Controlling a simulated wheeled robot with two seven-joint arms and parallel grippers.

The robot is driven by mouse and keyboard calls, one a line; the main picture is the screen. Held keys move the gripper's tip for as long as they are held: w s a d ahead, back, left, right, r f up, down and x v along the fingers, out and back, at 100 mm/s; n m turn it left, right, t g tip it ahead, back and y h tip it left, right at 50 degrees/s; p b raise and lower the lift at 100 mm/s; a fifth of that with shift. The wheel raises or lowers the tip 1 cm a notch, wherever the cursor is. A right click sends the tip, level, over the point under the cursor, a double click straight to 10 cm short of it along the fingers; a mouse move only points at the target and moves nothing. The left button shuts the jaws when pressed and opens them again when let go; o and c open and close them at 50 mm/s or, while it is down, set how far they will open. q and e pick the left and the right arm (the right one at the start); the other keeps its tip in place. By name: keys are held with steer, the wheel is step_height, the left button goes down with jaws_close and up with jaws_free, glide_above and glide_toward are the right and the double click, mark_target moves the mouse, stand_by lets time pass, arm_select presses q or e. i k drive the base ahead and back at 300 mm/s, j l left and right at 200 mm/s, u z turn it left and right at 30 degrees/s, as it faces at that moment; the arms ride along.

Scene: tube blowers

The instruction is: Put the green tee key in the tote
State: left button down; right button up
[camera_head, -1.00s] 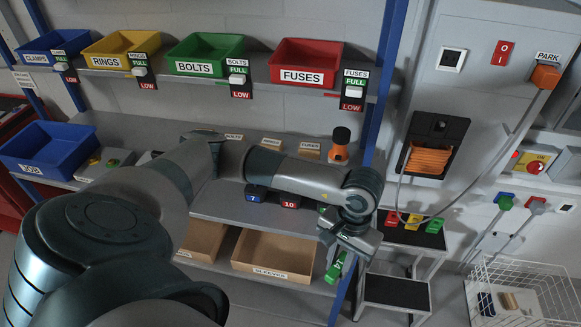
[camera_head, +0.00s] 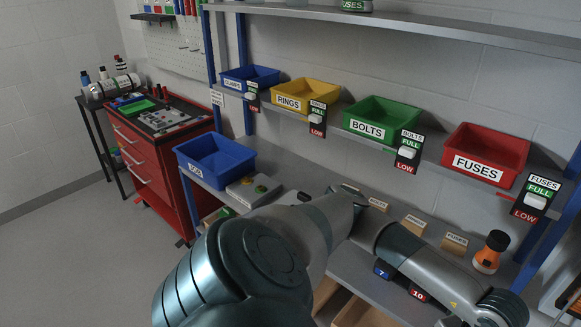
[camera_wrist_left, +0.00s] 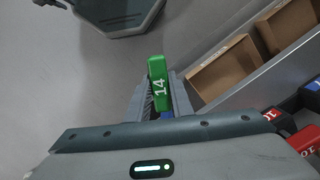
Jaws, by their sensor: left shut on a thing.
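The green tee key (camera_wrist_left: 158,80), marked 14, shows in the left wrist view. My left gripper (camera_wrist_left: 160,100) is shut on it, with a finger on each side. In the head view my left arm reaches to the lower right, where the gripper and key are out of frame. A blue open bin (camera_head: 225,177) labelled JOB, which looks like the tote, stands at the left end of the middle shelf, far to the left of the gripper. I see nothing in it from here. My right gripper is not in view.
A grey box with buttons (camera_head: 253,190) sits right of the blue bin. An orange and black object (camera_head: 490,252) stands at the shelf's right. Coloured bins line the shelf above. Open cardboard boxes (camera_wrist_left: 226,68) are close right of the gripper.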

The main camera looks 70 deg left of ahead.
mark_target(206, 161)
steer(key=k+j, duration=0.15)
steer(key=j, duration=0.2)
steer(key=k+j+u, duration=0.1)
steer(key=j, duration=0.3)
steer(key=k+j, duration=0.2)
steer(key=j, duration=0.15)
steer(key=k+j, duration=0.1)
steer(key=j, duration=0.3)
steer(key=k+j+u, duration=0.1)
steer(key=j, duration=0.3)
steer(key=k+j, duration=0.2)
steer(key=j, duration=0.2)
steer(key=k+j+u, duration=0.1)
steer(key=j, duration=0.25)
steer(key=k+j, duration=0.1)
steer(key=j, duration=0.3)
steer(key=k+j+u, duration=0.2)
steer(key=j, duration=2)
steer(key=i, duration=0.1)
